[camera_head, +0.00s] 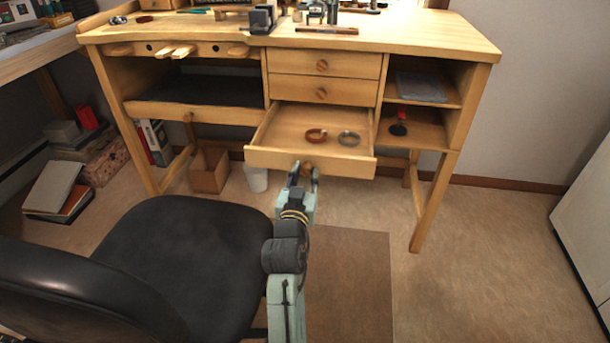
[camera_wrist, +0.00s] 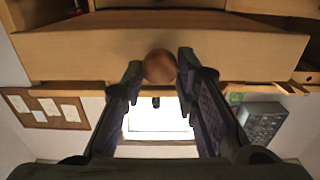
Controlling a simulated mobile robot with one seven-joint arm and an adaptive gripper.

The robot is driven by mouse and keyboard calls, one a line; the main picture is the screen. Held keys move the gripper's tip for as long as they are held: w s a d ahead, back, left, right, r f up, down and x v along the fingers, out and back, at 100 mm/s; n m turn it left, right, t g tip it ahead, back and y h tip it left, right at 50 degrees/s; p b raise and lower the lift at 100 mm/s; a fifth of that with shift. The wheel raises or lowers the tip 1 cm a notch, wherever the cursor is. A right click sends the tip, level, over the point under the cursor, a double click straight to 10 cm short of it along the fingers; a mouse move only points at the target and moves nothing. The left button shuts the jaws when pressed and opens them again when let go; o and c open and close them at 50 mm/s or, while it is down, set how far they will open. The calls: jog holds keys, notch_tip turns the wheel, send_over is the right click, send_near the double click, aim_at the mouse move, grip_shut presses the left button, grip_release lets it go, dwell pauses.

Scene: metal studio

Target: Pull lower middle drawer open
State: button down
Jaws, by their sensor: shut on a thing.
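The lower middle drawer (camera_head: 275,157) of the wooden workbench is pulled out, and its inside shows from above. In the head view my fingers mostly hide the knob.
Two closed drawers (camera_head: 323,65) are above. A black office chair (camera_head: 180,260) stands close to the left of my arm. A cardboard box (camera_head: 209,170) and a white bin (camera_head: 256,179) stand under the bench. The floor to the right (camera_head: 470,270) is clear.

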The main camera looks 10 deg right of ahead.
jog(key=c, duration=1.3)
grip_release()
jog(key=v, duration=1.2)
jog(key=shift+r, duration=0.1)
